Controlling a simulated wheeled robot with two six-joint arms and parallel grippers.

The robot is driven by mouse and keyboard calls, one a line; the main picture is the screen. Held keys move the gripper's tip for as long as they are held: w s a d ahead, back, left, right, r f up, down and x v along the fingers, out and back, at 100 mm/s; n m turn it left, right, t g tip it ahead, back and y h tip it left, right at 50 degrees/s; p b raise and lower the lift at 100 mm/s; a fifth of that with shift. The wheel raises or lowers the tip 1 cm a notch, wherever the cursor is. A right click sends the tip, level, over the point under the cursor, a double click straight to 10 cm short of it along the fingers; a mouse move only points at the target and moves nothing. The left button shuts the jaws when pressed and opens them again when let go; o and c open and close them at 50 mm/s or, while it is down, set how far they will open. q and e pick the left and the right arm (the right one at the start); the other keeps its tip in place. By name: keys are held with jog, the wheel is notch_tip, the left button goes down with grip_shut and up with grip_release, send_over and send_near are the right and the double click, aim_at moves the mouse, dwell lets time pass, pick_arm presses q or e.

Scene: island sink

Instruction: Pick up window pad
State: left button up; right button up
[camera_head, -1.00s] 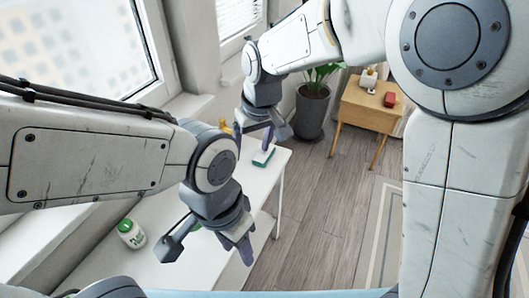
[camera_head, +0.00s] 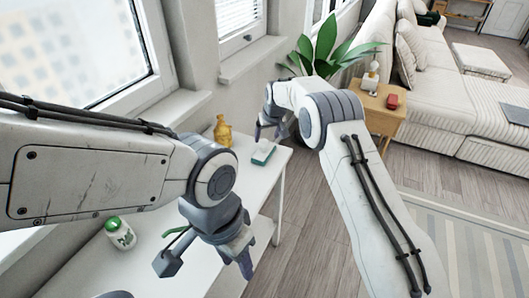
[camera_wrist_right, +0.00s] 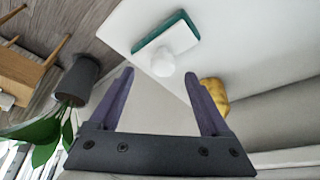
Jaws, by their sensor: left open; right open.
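The window pad (camera_head: 263,153), a green-and-white block, lies near the far end of the white table. In the right wrist view the pad (camera_wrist_right: 181,38) shows a dark green edge and a white rounded knob, beyond the fingertips. My right gripper (camera_head: 270,131) is open and empty, just beyond the pad in the head view; it also shows in the right wrist view (camera_wrist_right: 160,75). The pad is not between its fingers. My left gripper (camera_head: 207,264) is open over the near part of the table, well away from the pad.
A yellow-brown bottle (camera_head: 223,131) stands near the pad on the window side. A white jar with a green lid (camera_head: 120,233) stands at the table's near left. A thin green item (camera_head: 176,232) is partly hidden by my left gripper. A potted plant (camera_head: 325,45) stands beyond the table.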

aim_at(264, 141)
jog(key=shift+a+p+x, duration=0.15)
jog(key=shift+p+x, duration=0.15)
jog(key=shift+x, duration=1.05)
jog(key=shift+a+p+x, duration=0.15)
jog(key=shift+p+x, duration=0.15)
jog(key=shift+x, duration=1)
grip_shut()
